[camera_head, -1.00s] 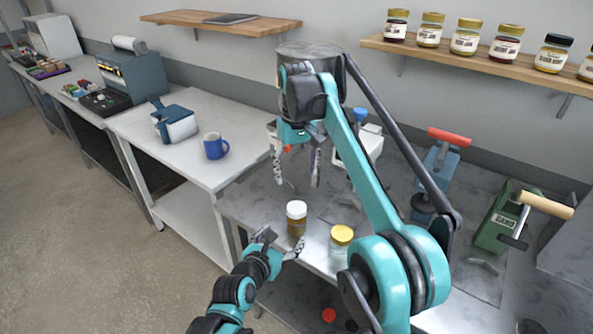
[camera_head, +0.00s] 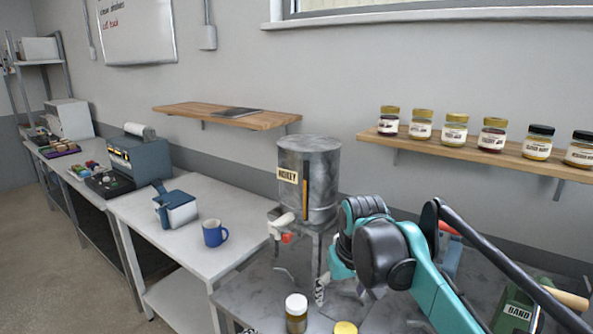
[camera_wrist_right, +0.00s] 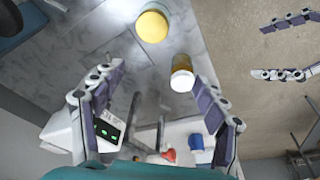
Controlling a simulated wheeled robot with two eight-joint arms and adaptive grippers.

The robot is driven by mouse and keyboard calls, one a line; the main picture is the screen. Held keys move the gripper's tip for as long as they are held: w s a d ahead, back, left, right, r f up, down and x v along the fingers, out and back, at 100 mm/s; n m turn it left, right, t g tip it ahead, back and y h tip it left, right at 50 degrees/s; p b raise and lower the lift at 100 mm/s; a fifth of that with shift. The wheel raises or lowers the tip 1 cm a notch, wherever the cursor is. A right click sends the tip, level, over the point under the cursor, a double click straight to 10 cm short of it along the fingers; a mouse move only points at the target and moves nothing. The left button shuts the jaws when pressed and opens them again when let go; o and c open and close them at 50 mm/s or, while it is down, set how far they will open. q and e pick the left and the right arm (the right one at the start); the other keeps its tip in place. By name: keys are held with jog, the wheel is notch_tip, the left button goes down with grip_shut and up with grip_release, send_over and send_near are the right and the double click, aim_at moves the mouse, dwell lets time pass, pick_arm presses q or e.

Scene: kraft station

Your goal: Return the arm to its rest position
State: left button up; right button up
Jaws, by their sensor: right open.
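My right arm comes in from the right in the head view, and its gripper (camera_head: 341,292) hangs above the marble counter, partly hidden by its own arm. In the right wrist view the right gripper's (camera_wrist_right: 158,72) two fingers are wide apart with nothing held between them. A jar with a white lid (camera_head: 296,304) stands below and left of it, and a yellow-lidded jar (camera_head: 345,328) stands at the bottom edge. My left gripper (camera_wrist_right: 288,48) shows at the right of the right wrist view, its fingers apart and empty. It is almost wholly out of the head view.
A metal honey tank (camera_head: 322,180) with a spigot stands on the counter behind my right gripper. A green hand tool (camera_head: 515,312) and a red-handled tool stand to the right. A wall shelf (camera_head: 470,152) carries several jars. A blue mug (camera_head: 214,233) sits on the white table.

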pick_arm(q)
jog(key=s+a+m+g+y, duration=0.2)
jog(key=s+a+m, duration=0.6)
jog(key=s+m, duration=0.4)
jog(key=m+g, duration=0.1)
jog(key=m, duration=0.4)
jog(key=shift+f+y, duration=0.3)
jog(key=shift+y, duration=0.1)
pick_arm(e)
jog(key=s+d+f+m+t, duration=0.1)
jog(key=s+d+f+t, duration=0.1)
jog(key=s+d+f, duration=0.2)
jog(key=s+d+f+m+t, duration=0.1)
jog(key=s+d+f, duration=0.3)
jog(key=s+f, duration=0.7)
jog(key=s+t, duration=0.1)
jog(key=s, duration=0.2)
jog(key=shift+m+h, duration=0.3)
pick_arm(q)
jog(key=shift+w, duration=0.1)
pick_arm(e)
jog(key=shift+w, duration=0.1)
